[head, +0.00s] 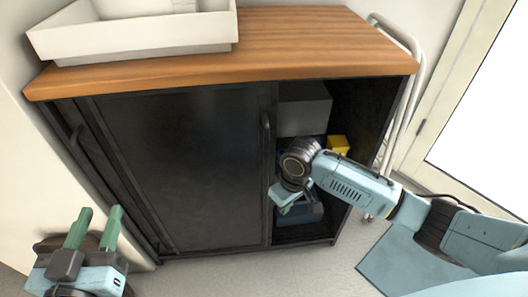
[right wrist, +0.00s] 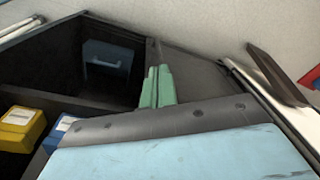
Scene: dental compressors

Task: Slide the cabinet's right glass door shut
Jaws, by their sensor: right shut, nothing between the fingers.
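The cabinet (head: 330,56) has a wooden top and a black frame. A dark door panel (head: 185,165) covers its left and middle part, with an upright bar handle (head: 266,140) near the panel's right edge. The right part stands open and shows the inside. My right gripper (head: 286,197) is in front of that opening, just right of the handle; its fingers are mostly hidden in the head view. In the right wrist view its green fingers (right wrist: 157,88) are together and empty, beside a dark panel. My left gripper (head: 97,218) is open and empty, low at the left, away from the cabinet.
Inside the opening are a grey box (head: 303,108), a yellow box (head: 338,143) and a blue box (head: 300,213). A white tray (head: 135,35) sits on the cabinet top. A white rail (head: 412,75) stands at the right side. The floor in front (head: 210,275) is clear.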

